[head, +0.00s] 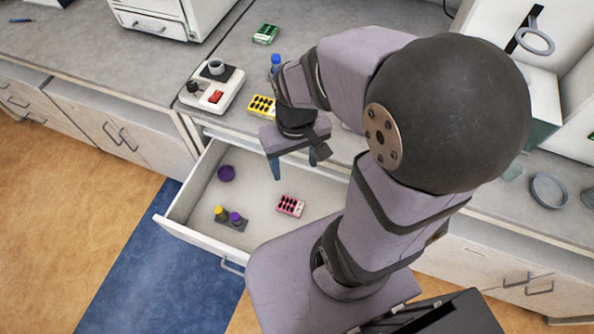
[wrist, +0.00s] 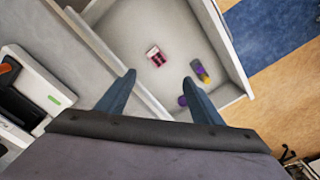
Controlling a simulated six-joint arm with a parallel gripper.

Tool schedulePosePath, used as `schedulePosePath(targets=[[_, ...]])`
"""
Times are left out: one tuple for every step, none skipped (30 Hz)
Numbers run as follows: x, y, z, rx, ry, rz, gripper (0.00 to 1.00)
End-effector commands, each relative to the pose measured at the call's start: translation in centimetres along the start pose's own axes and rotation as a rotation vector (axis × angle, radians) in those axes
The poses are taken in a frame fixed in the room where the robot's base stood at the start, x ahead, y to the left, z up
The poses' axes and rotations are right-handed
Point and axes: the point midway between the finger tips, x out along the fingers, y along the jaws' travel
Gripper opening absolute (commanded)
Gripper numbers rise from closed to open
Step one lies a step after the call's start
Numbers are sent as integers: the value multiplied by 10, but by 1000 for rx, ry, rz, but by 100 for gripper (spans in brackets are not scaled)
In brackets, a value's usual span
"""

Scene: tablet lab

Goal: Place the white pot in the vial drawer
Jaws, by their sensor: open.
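The open drawer (head: 255,192) has a pale interior and is pulled out from the counter. It holds a purple round pot or cap (head: 226,173), a small dark rack (head: 232,224) with a yellow-topped and a purple-topped vial, and a pink blister pack (head: 291,205). My gripper (head: 293,165) is open, pointing down above the back part of the drawer. In the wrist view its two fingers (wrist: 159,80) are apart with nothing between them, and the pink pack (wrist: 156,57) shows beyond them. I cannot make out a white pot in either view; my arm hides part of the counter.
On the counter stand a white device (head: 212,90) with a grey cup (head: 216,67), a yellow blister pack (head: 262,105), a green one (head: 266,34) and a blue-capped bottle (head: 276,62). A round dish (head: 549,190) lies at right. The drawer's middle floor has free room.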

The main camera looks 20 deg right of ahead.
Motion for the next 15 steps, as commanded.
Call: schedulePosePath(targets=[[2, -2, 10, -10, -8, 3, 60], [3, -3, 14, -12, -12, 4, 60], [4, -4, 18, -13, -17, 6, 60], [5, -4, 21, -14, -19, 6, 60], [5, -4, 22, -14, -20, 7, 60], [6, -4, 23, -14, -22, 7, 59], [6, -5, 24, -15, -22, 7, 59], [6, -5, 24, -14, -23, 7, 59], [6, -5, 24, -14, -23, 7, 59], [6, -4, 24, -14, -23, 7, 59], [6, -4, 24, -14, -23, 7, 59], [6, -4, 24, -14, -23, 7, 59], [6, -4, 24, -14, -23, 7, 59], [6, -4, 23, -14, -23, 7, 59], [6, -4, 23, -14, -23, 7, 59]])
